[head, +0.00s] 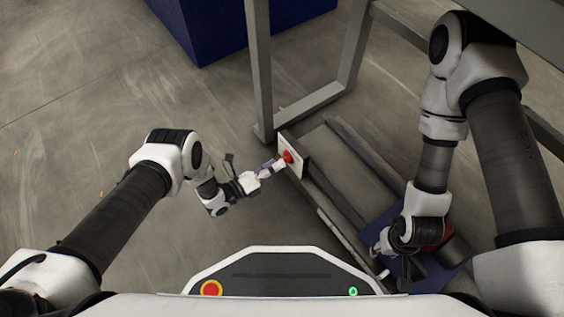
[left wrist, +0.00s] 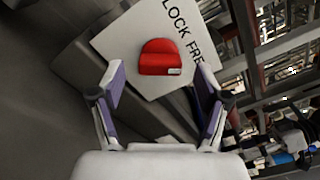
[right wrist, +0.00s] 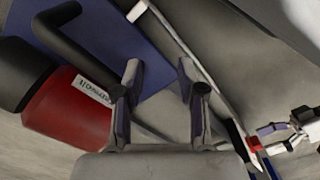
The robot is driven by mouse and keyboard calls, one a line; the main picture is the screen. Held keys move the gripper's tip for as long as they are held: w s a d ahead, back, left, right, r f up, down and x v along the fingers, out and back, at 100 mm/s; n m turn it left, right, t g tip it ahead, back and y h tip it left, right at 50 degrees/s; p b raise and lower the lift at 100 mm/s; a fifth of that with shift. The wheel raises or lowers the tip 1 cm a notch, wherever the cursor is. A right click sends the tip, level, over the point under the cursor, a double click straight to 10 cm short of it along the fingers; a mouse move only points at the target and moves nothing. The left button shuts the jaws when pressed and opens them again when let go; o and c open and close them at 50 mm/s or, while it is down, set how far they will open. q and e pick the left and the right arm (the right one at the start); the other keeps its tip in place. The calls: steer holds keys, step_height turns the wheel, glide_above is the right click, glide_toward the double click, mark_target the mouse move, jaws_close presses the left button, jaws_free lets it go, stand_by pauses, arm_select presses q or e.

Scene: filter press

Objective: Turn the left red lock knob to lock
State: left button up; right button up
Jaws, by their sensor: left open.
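The red lock knob (head: 287,156) sits on a white plate (head: 294,163) at the near left end of the grey frame. In the left wrist view the knob (left wrist: 160,58) is a red half-round shape on the white plate (left wrist: 118,38), which carries black text reading "LOCK FRE", partly cut off. My left gripper (head: 272,164) is close in front of the knob; its fingers are open in the left wrist view (left wrist: 160,95), with the knob beyond and between them, apparently not gripped. My right gripper (right wrist: 158,82) is open with nothing between its fingers.
A red and black object with a handle (right wrist: 70,105) lies by my right gripper on a blue surface (right wrist: 140,40). Grey frame legs (head: 259,70) rise behind the knob. A blue block (head: 215,30) stands at the back. The floor at left is clear.

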arm_select(q)
steer(key=shift+x, duration=1.05)
steer(key=c, duration=1.2)
steer(key=shift+o, duration=0.2)
steer(key=shift+n, duration=0.4)
steer(key=n+b, duration=0.1)
steer(key=n, duration=1.2)
steer(key=shift+f, duration=0.15)
